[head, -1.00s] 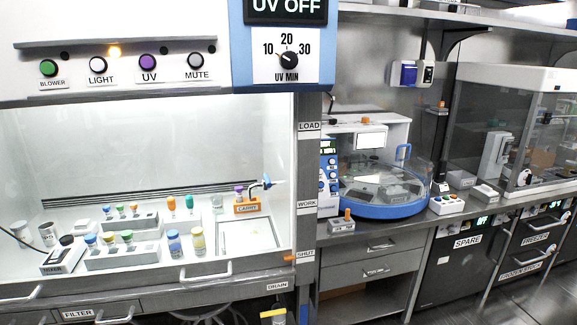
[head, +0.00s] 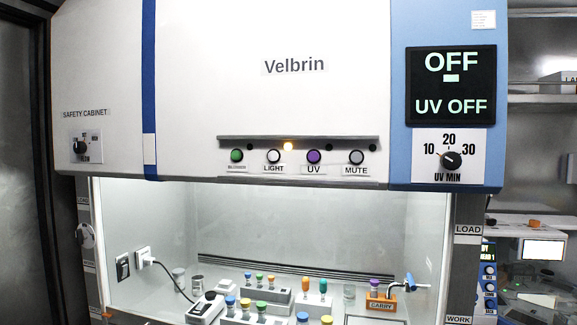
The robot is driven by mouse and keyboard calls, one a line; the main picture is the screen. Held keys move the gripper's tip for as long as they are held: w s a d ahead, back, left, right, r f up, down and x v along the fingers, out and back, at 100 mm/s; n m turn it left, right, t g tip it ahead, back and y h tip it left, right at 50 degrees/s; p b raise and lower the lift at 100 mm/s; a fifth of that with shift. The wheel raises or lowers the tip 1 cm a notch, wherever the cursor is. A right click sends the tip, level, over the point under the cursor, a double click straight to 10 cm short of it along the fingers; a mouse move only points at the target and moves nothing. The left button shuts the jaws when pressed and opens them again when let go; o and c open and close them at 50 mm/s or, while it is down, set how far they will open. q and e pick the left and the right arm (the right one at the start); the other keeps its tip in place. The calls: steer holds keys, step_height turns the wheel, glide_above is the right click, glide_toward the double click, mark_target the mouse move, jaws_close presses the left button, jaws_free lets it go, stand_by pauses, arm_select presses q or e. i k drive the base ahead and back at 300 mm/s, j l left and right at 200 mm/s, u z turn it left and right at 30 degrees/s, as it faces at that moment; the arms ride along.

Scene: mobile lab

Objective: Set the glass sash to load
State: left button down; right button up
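The safety cabinet (head: 250,90) fills the middle of the head view. Below its white header is the lit front opening, where the clear glass sash (head: 310,225) is hard to make out. The sash's lower edge and handle are below the frame, so its height does not show now. On the right post are the LOAD label (head: 468,230), level with the upper part of the opening, and the WORK label (head: 459,320) at the bottom edge. The SHUT label is out of view. Neither of my grippers is in view.
The header carries a button row (head: 298,157), a UV dial (head: 450,158) and a display (head: 451,85) reading OFF and UV OFF. Inside stand racks of capped vials (head: 265,293) and an orange CARRY holder (head: 380,304). Bench equipment (head: 535,265) stands at right.

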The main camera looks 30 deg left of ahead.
mark_target(114, 315)
steer(key=u, duration=1.25)
